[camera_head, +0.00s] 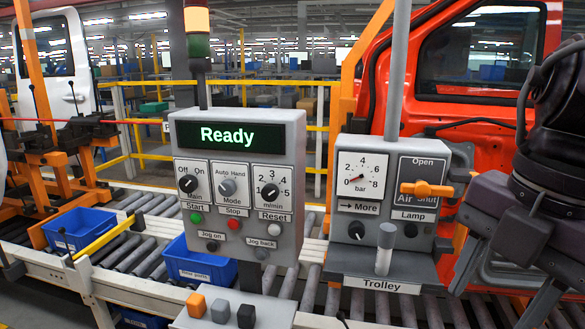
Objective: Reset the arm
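My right arm comes in from the right edge, with its dark gripper (507,284) low at the right, beside the trolley box. Its two fingers are spread apart with nothing seen between them, so it is open and empty. It appears apart from the trolley box. My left gripper is not in view. The grey control panel (240,258) stands left of centre with a green "Ready" display (228,135). Its white button labelled Reset (275,229) is at the lower right of the panel.
The grey trolley box (382,284) carries a pressure gauge (361,176), an orange air handle (427,189) and a grey lever (383,250). An orange car door (460,108) hangs behind. Roller conveyor (130,252) and blue bins (80,230) lie left. Small blocks (220,312) sit in front.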

